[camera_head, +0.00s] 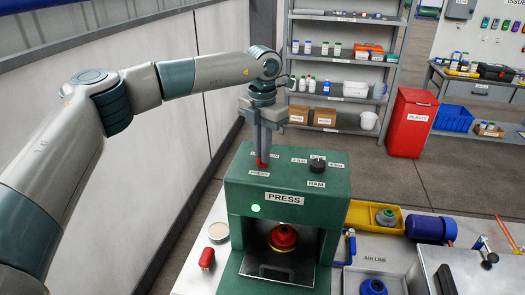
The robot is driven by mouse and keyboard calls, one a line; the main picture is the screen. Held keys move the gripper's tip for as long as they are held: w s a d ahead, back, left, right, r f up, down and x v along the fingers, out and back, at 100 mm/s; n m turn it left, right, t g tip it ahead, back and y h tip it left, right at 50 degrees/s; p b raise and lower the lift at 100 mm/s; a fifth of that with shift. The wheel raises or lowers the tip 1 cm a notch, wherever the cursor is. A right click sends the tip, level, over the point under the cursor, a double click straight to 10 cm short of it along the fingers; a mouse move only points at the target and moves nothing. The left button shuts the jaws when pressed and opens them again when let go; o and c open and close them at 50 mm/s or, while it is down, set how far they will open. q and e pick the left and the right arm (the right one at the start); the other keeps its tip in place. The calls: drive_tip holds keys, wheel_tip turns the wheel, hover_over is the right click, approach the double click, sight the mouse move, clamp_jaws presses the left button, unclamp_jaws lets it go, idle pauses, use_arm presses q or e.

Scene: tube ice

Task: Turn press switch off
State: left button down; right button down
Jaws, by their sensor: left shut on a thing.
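The green press machine (322,207) stands on the table at the lower middle, marked PRESS on its front. A green light (256,209) glows on its front left. My left gripper (263,157) points straight down over the press's top left and is shut on a small red switch (261,164) above a PRESS label. The fingers partly hide the switch, and its exact position is hard to tell. A black knob (318,163) sits on the top right by the RAM label. My right gripper is not in view.
A red and yellow part (284,238) sits inside the press opening. A yellow tray (361,217), a blue cylinder (426,228) and a silver box are to the right. A red-handled item (207,258) lies left of the press. A wall runs along the left.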

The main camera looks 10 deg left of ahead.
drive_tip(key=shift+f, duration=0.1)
use_arm(q)
drive_tip(key=shift+f+n+b, duration=0.2)
drive_tip(key=shift+n+b, duration=0.4)
drive_tip(key=shift+b, duration=0.45)
drive_tip(key=n+b, duration=0.8)
drive_tip(key=b, duration=0.1)
drive_tip(key=shift+b, duration=0.35)
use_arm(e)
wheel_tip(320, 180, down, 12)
use_arm(q)
drive_tip(key=n, duration=0.1)
drive_tip(key=n+b, duration=0.2)
drive_tip(key=shift+r+n, duration=0.25)
drive_tip(key=shift+n, duration=0.15)
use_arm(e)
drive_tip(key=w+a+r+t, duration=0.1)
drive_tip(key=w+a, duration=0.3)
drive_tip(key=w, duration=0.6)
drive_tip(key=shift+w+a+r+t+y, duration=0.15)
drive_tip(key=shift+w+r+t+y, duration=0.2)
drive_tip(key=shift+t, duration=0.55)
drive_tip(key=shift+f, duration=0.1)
use_arm(q)
drive_tip(key=c, duration=1.8)
unclamp_jaws()
drive_tip(key=shift+c, duration=0.2)
